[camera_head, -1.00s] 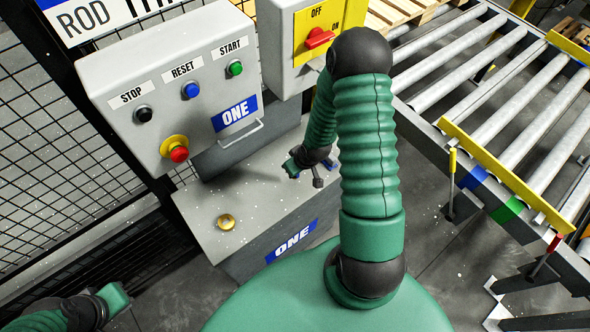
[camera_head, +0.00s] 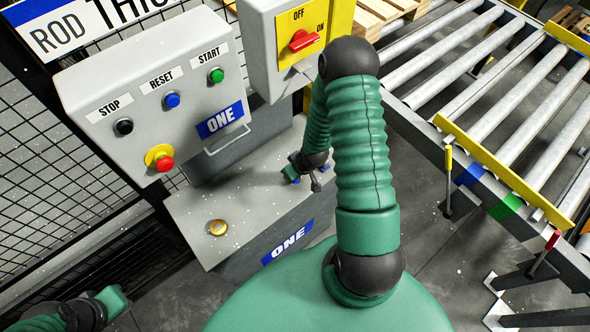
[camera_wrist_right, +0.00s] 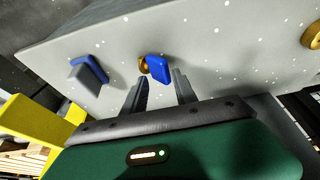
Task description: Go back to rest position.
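My right arm rises in front of me in the head view and bends down to my right gripper (camera_head: 314,181) at the pedestal top (camera_head: 185,205). In the right wrist view, my right gripper's two dark fingers (camera_wrist_right: 160,90) stand apart. A blue key-like handle on a brass fitting (camera_wrist_right: 158,68) shows between and just beyond their tips. Contact cannot be told. A second blue and grey part (camera_wrist_right: 88,74) sits left of it. My left gripper (camera_head: 114,302) is low at the left edge of the head view, and its fingers are not clear.
A control box (camera_head: 150,90) with stop, reset and start buttons and a red emergency button (camera_head: 164,164) stands at left. A red switch (camera_head: 303,41) is beside it. A roller conveyor (camera_head: 480,90) lies at right. Mesh fencing (camera_head: 35,150) is at far left.

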